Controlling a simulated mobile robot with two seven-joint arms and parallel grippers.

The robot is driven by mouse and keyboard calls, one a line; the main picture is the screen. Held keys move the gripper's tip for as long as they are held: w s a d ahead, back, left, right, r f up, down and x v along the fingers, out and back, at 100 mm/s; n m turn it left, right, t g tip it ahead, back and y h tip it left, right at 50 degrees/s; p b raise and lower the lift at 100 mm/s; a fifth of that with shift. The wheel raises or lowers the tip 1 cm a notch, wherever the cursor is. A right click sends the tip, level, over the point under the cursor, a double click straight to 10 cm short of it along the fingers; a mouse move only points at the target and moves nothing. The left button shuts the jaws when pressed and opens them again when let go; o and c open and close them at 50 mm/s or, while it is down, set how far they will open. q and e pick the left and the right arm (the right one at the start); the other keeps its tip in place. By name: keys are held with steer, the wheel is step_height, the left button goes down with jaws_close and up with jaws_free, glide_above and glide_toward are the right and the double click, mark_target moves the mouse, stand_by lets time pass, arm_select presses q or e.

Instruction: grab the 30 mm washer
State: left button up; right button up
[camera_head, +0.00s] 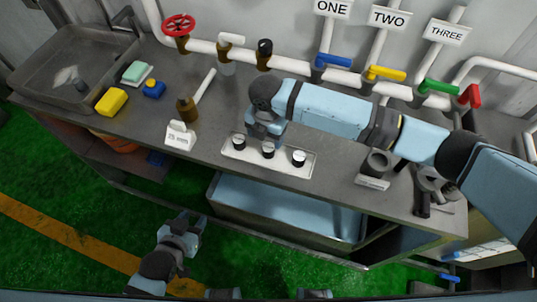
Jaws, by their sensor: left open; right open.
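A pale tray (271,164) lies near the front edge of the grey workbench and carries three small dark-topped, white round pieces: left (239,143), middle (268,151) and right (299,158). I cannot read any sizes, so I cannot tell which is the 30 mm washer. My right gripper (263,137) points down just over the tray, close to the left and middle pieces. It is open, and its fingertips are partly hard to make out. My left gripper (190,222) is open and empty, low in front of the bench, well away from the tray.
A small white sign (180,136) and a brass fitting (187,110) stand left of the tray. A grey ring-shaped part (377,163) stands to its right. Pipes with blue (333,61), yellow (386,74) and green (439,87) valve handles run behind. A sink (75,70) is at left.

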mark_target(269, 147)
steer(key=shift+f+b, duration=0.6)
steer(key=shift+f, duration=0.25)
steer(key=f+b, duration=0.3)
steer(key=shift+d+f+b, duration=0.15)
steer(key=shift+d+b, duration=0.15)
steer(key=shift+d, duration=0.05)
steer(key=shift+f+b, duration=0.4)
steer(key=shift+b, duration=0.1)
steer(key=shift+r, duration=0.1)
steer(key=shift+c, duration=0.4)
steer(key=c, duration=0.9)
